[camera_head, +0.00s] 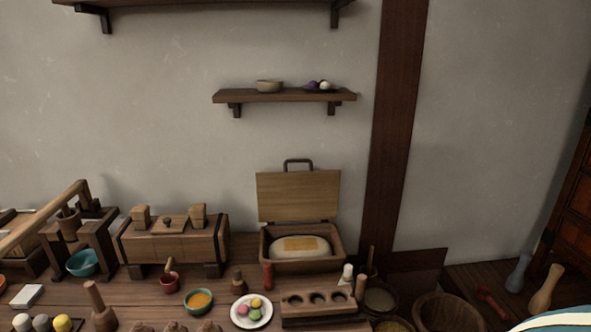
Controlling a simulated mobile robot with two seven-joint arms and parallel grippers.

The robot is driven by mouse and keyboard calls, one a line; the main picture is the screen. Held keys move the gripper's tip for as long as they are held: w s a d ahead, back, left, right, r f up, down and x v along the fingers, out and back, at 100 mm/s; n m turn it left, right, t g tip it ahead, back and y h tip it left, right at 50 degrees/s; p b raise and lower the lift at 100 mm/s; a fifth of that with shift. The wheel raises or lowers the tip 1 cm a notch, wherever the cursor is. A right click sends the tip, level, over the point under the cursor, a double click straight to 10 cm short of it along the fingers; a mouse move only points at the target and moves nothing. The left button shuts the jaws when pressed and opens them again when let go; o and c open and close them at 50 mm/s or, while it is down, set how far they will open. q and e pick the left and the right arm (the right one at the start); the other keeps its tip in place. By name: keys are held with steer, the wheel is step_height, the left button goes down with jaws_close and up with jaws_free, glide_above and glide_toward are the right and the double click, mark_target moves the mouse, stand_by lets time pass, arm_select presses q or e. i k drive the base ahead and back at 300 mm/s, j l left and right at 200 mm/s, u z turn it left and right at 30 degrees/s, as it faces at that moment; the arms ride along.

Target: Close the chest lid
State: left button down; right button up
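A wooden chest (304,265) stands at the back of the table, near the wall. Its lid (298,194) is up, standing nearly upright behind the box, with a dark handle (298,162) at its top edge. Inside the open chest lies a pale rounded item (286,247) with a yellowish patch on top. Neither of my grippers is in view.
In front of the chest are a holed wooden block (318,309), a plate of coloured balls (251,312) and a red cylinder (268,276). A wooden barrel-like box (172,247) stands to its left. A wall shelf (285,97) hangs above the lid.

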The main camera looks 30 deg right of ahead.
mark_target(286, 196)
steer(key=z, duration=2.2)
steer(key=i+j+z, duration=0.1)
steer(key=j, duration=0.35)
steer(key=i+j+z, duration=0.15)
steer(key=j, duration=0.3)
steer(key=i+j+z, duration=0.1)
steer(key=j, duration=0.35)
